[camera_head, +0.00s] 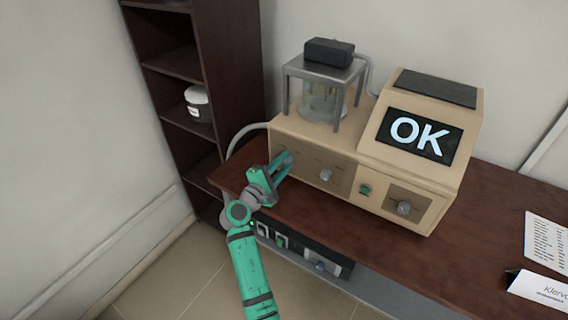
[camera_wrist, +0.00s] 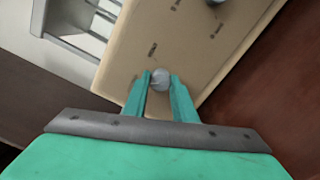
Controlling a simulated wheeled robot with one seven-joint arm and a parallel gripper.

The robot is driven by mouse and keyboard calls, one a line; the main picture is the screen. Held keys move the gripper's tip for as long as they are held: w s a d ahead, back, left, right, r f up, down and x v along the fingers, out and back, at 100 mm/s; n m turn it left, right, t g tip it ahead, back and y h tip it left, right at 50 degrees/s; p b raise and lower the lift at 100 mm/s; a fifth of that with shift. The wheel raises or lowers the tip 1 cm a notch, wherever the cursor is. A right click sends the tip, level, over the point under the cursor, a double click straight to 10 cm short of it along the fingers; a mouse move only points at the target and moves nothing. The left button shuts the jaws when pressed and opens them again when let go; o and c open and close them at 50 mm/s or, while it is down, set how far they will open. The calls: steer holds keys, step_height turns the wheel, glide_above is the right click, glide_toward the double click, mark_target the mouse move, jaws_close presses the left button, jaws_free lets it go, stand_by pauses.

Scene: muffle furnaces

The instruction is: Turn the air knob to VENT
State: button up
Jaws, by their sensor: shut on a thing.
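A beige bench device (camera_head: 385,178) stands on the table, with knobs along its front panel and a screen (camera_head: 420,135) reading OK. My gripper (camera_head: 287,160) reaches the leftmost knob, which its fingers mostly hide in the head view. In the wrist view the round grey knob (camera_wrist: 160,79) sits between my two green fingertips, and they are shut on it. The small labels around it are too small to read, so I cannot tell its setting. A second grey knob (camera_head: 326,175) is to its right, and it also shows at the top of the wrist view (camera_wrist: 214,2).
A green button (camera_head: 365,190) and another knob (camera_head: 404,208) are farther right on the panel. A metal frame with a glass vessel (camera_head: 322,104) stands on top. A dark shelf (camera_head: 213,70) is at left. Papers (camera_head: 546,240) lie on the table (camera_head: 480,225) at right.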

steer(key=m, duration=0.3)
steer(key=shift+m, duration=0.4)
steer(key=m, duration=0.4)
steer(key=shift+m, duration=0.3)
steer(key=m, duration=0.3)
steer(key=shift+m, duration=2.1)
steer(key=o, duration=1)
steer(key=shift+o, duration=0.2)
